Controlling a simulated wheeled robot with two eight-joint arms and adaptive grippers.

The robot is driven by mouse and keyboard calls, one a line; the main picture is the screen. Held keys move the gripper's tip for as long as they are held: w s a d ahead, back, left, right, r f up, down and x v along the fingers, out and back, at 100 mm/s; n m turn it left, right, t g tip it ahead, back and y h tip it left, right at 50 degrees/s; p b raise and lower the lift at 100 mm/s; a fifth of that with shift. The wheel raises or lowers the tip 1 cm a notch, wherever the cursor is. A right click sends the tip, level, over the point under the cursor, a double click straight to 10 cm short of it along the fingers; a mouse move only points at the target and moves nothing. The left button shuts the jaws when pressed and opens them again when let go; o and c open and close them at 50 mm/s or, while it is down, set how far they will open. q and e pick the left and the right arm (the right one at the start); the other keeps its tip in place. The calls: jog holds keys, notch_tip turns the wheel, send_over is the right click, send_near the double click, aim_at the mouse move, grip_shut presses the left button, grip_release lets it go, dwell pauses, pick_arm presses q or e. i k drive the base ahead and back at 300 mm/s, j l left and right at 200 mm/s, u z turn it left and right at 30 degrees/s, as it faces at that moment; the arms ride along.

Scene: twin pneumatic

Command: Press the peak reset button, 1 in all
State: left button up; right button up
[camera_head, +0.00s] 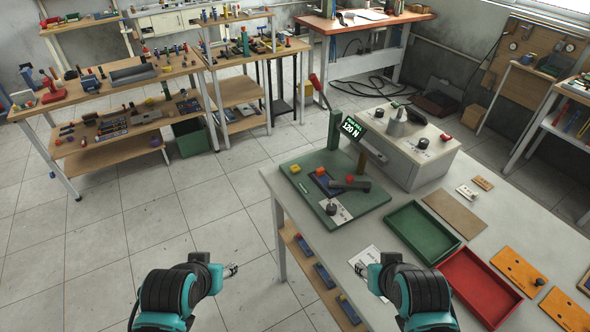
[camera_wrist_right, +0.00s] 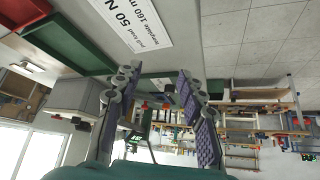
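A green test stand (camera_head: 300,197) stands on the table, with a post that carries a display (camera_head: 352,127) reading 120 N and a red-tipped lever (camera_head: 315,82). On its base are a yellow button-like part (camera_head: 295,168), a small red part (camera_head: 320,171) and a dark arm with an orange-red part (camera_head: 349,180). I cannot tell which one is the peak reset button. My right gripper (camera_head: 361,269) is over the table's near edge, away from the stand; in the wrist view its fingers (camera_wrist_right: 156,76) are apart and empty. My left gripper (camera_head: 232,270) is over the floor, left of the table.
A grey box (camera_head: 410,160) with knobs and a red button (camera_head: 445,137) stands behind the stand. A green tray (camera_head: 422,232), a red tray (camera_head: 480,287) and a printed sheet (camera_wrist_right: 138,22) lie nearer. Open floor lies left; shelves of tools stand behind.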

aim_at(295, 168)
jog(key=i+j, duration=0.2)
jog(key=j, duration=0.15)
jog(key=i+j+z, duration=0.15)
jog(key=j, duration=0.15)
jog(key=i+j, duration=0.15)
jog(key=j, duration=0.2)
jog(key=i+j+z, duration=0.1)
jog(key=j, duration=0.25)
jog(key=i, duration=0.05)
